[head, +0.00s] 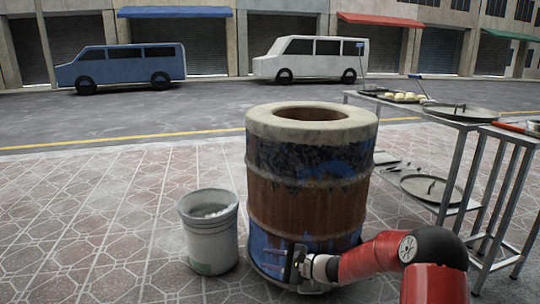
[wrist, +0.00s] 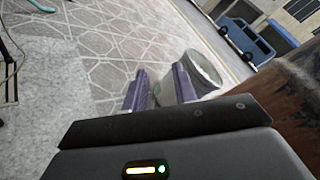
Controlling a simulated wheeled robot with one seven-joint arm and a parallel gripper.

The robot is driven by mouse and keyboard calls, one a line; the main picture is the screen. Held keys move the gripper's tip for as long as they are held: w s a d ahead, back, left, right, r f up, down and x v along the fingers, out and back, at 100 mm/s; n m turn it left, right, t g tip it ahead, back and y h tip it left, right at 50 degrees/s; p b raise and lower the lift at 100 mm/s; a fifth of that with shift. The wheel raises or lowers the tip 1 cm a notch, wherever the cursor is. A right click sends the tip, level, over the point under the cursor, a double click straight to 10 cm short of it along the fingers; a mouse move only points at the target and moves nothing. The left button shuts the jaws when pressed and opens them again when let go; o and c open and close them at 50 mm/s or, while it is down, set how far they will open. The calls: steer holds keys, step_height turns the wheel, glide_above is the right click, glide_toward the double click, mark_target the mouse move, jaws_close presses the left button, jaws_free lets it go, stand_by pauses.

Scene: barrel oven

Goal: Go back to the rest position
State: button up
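My gripper (head: 292,264) is low in front of the barrel oven (head: 310,195), near its lower front side. In the wrist view my gripper (wrist: 160,86) shows two purple fingers standing apart, with nothing held between them. The grey bucket (wrist: 203,72) shows behind and between the fingers, apart from them. My red arm reaches in from the lower right in the head view. The barrel is upright, blue and rust-brown, with a pale rim and an open round top. Whether my gripper touches the barrel I cannot tell.
The bucket (head: 211,230) stands on the paving left of the barrel. A metal table (head: 478,150) with trays, round lids and pale food pieces (head: 404,97) stands at right, close to my arm. A blue van (head: 122,66) and a white van (head: 312,58) are across the road. Paving at left is clear.

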steer(key=s+r+n+g+h, duration=0.3)
steer(key=s+r+n, duration=0.15)
steer(key=s, duration=0.45)
steer(key=s+r+n+g+h, duration=0.2)
steer(key=s+r+n+h, duration=0.15)
steer(key=s+r, duration=0.35)
steer(key=s+d+r+n+t+h+p, duration=0.1)
steer(key=s+d+r+n+t+h, duration=0.1)
steer(key=s+d, duration=0.5)
steer(key=s+d+r+n+t+h+p, duration=0.1)
steer(key=s+d+r+n+h, duration=0.2)
steer(key=s, duration=1.2)
steer(key=d+h, duration=0.3)
steer(key=d, duration=0.2)
steer(key=shift+s+r+t, duration=0.15)
steer(key=shift+r+t, duration=0.25)
